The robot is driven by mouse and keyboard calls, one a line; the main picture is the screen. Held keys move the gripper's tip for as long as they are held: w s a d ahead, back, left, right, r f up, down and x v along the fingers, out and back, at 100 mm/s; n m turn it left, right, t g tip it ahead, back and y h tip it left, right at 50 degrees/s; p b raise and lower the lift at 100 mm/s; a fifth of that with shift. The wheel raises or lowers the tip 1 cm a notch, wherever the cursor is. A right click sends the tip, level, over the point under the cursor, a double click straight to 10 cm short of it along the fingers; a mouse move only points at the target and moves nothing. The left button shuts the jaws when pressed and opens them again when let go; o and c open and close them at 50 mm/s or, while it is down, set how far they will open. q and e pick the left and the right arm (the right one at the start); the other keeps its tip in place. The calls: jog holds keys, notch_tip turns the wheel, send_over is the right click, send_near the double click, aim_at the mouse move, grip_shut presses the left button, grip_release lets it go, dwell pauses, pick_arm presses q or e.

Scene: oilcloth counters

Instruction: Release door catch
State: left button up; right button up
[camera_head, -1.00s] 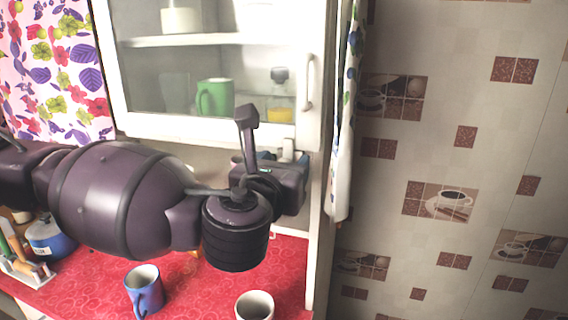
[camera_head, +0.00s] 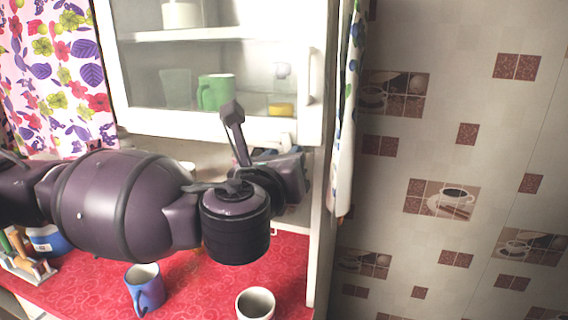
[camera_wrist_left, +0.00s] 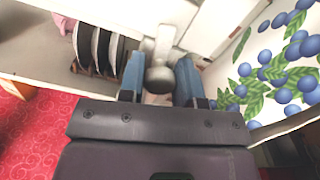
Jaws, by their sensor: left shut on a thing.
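The door catch (camera_wrist_left: 160,72) is a pale grey metal piece with a rounded end, seen in the left wrist view at the edge of the white cabinet. My left gripper (camera_wrist_left: 159,85) has its two blue fingers on either side of the catch and is shut on it. In the head view the left gripper (camera_head: 280,160) is just below the lower right corner of the glazed white cabinet door (camera_head: 225,127). My wrist hides most of the fingers there. The door looks closed. My right gripper is not in view.
A white vertical door handle (camera_head: 310,75) is above the gripper. A green mug (camera_head: 214,92) stands behind the glass. A blue-purple mug (camera_head: 146,288) and a white cup (camera_head: 255,303) stand on the red counter (camera_head: 200,295). A patterned cloth (camera_head: 346,150) hangs right of the cabinet.

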pick_arm(q)
jog(key=n, duration=0.4)
jog(key=shift+n, duration=0.3)
jog(key=n, duration=0.3)
jog(key=shift+a+n, duration=0.1)
jog(key=shift+n, duration=0.3)
jog(key=n+p, duration=0.1)
jog(key=n, duration=0.5)
jog(key=shift+f, duration=0.1)
jog(key=shift+n+p, duration=0.35)
jog(key=shift+n, duration=0.15)
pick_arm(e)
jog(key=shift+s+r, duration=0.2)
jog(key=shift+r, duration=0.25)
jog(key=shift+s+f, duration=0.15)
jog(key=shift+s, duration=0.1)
pick_arm(q)
jog(key=o, duration=0.9)
jog(key=shift+w, duration=0.1)
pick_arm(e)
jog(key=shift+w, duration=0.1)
